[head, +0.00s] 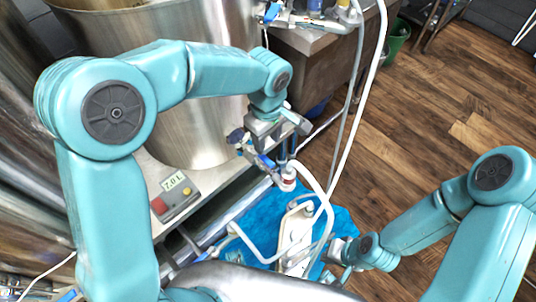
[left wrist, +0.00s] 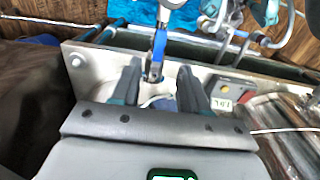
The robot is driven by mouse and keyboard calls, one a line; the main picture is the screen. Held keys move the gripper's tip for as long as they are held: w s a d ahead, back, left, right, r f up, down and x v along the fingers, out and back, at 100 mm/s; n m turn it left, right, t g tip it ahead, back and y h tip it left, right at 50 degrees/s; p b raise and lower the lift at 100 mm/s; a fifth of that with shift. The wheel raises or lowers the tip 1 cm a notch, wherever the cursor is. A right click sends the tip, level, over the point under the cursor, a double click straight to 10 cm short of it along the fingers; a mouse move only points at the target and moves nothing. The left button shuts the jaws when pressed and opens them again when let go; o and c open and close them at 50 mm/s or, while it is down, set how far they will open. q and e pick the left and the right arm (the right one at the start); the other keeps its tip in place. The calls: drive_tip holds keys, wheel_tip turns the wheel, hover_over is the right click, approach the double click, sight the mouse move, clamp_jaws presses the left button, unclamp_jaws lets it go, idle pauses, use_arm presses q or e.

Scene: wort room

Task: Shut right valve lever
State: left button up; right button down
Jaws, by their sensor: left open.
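A valve with a blue lever (head: 265,160) sits on the metal pipework below my left gripper (head: 268,146) in the head view. In the left wrist view the blue lever (left wrist: 158,46) stands upright in the picture, in line with the gap between the fingers of my left gripper (left wrist: 158,82). The gripper is open; its fingers lie on either side of the lever's near end, and I cannot tell whether they touch it. My right gripper (head: 342,254) is low by the blue mat, partly hidden; its jaws are unclear.
A control box (head: 176,197) with a red button and a "7.0 L" label stands left of the valve. White hoses (head: 325,190) loop over the blue mat (head: 345,222). A large steel vessel (head: 195,125) stands behind. Another blue lever (head: 271,12) shows at the top. Wooden floor at right is mostly clear.

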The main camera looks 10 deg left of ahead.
sight(267, 160)
use_arm(q)
wheel_tip(267, 160, down, 8)
drive_tip(key=shift+b, duration=0.55)
clamp_jaws()
